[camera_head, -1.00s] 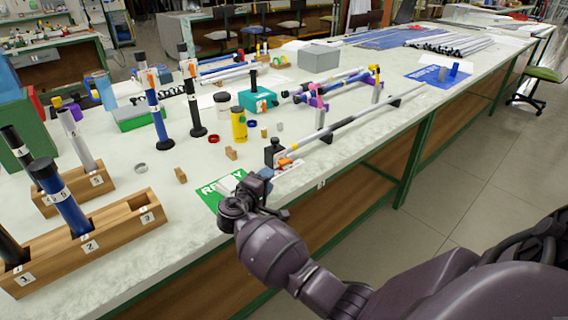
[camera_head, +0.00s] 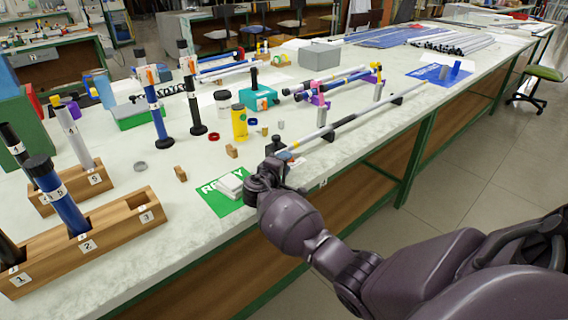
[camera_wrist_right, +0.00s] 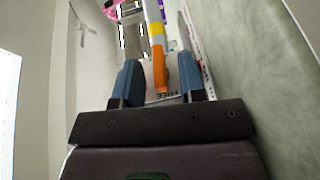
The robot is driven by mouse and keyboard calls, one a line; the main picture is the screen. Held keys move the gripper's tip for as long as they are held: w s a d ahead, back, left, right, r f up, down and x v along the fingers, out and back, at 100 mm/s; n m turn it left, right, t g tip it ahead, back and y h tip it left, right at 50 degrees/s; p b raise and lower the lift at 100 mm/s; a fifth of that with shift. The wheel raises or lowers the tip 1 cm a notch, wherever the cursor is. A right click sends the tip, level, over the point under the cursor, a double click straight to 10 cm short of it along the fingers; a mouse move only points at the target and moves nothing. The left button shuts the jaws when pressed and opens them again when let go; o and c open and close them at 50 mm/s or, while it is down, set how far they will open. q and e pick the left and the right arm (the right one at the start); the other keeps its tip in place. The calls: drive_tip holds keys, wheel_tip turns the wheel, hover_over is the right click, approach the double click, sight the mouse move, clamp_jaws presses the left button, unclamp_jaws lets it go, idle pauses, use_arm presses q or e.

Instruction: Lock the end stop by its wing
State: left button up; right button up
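The end stop (camera_head: 278,143) shows as a dark block with a knob at the near end of a long grey rod (camera_head: 345,120). My right gripper, at the end of the arm from the lower right, hides much of it in the head view. In the right wrist view an orange piece (camera_wrist_right: 160,76), which looks like the wing, lies between the two blue fingers of my right gripper (camera_wrist_right: 161,78). A gap shows on each side, so the gripper is open around it. The rod (camera_wrist_right: 153,14), with a yellow band, runs away beyond it. My left gripper is not in view.
Wooden numbered racks (camera_head: 120,222) holding tubes stand at the left. Small wooden blocks (camera_head: 180,174) lie nearby. The table's front edge runs just under my right arm.

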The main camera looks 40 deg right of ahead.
clamp_jaws()
